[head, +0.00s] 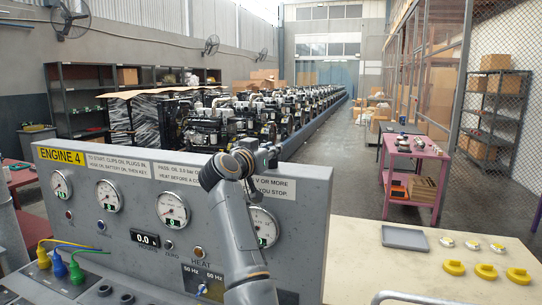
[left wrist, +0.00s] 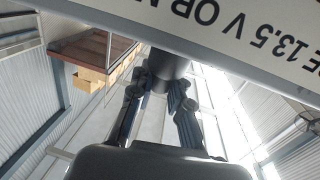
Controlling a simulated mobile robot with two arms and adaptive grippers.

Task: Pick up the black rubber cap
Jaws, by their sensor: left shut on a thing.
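My left gripper (head: 266,157) is raised at the top edge of the grey engine panel, in front of the white label. In the left wrist view my left gripper (left wrist: 165,85) has its two fingers closed on a dark, round-sided piece that looks like the black rubber cap (left wrist: 168,65). The cap sits between the fingertips, just below the panel's white label in that picture. In the head view the cap is too small and dark to make out clearly. My right gripper is not in view.
The grey panel (head: 120,240) carries several gauges and plugs. A pink cart (head: 416,165) stands behind. A row of engines (head: 215,125) fills the middle background.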

